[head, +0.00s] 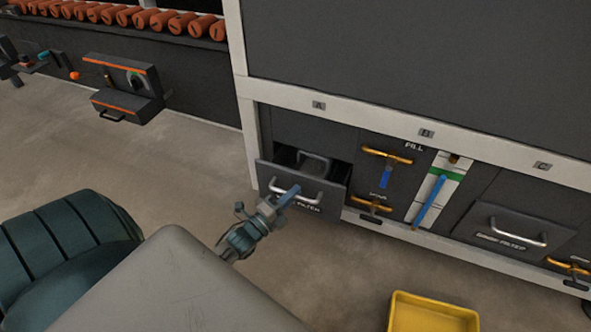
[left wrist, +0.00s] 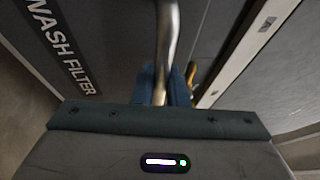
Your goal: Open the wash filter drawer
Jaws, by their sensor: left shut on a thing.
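The wash filter drawer (head: 333,197) is at the lower left of the dark cabinet in the head view. It stands partly pulled out, and its inside shows behind the front. Its label WASH FILTER (left wrist: 62,45) reads clearly in the left wrist view. The silver bar handle (head: 312,196) crosses the drawer front; it also shows in the left wrist view (left wrist: 167,45). My left gripper (head: 287,197) is at the left part of this handle and shut on it, with the bar between the fingers (left wrist: 172,88). My right gripper is not in view.
Inside the drawer is a grey piece with a handle (head: 315,163). A yellow tray (head: 432,312) lies on the floor.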

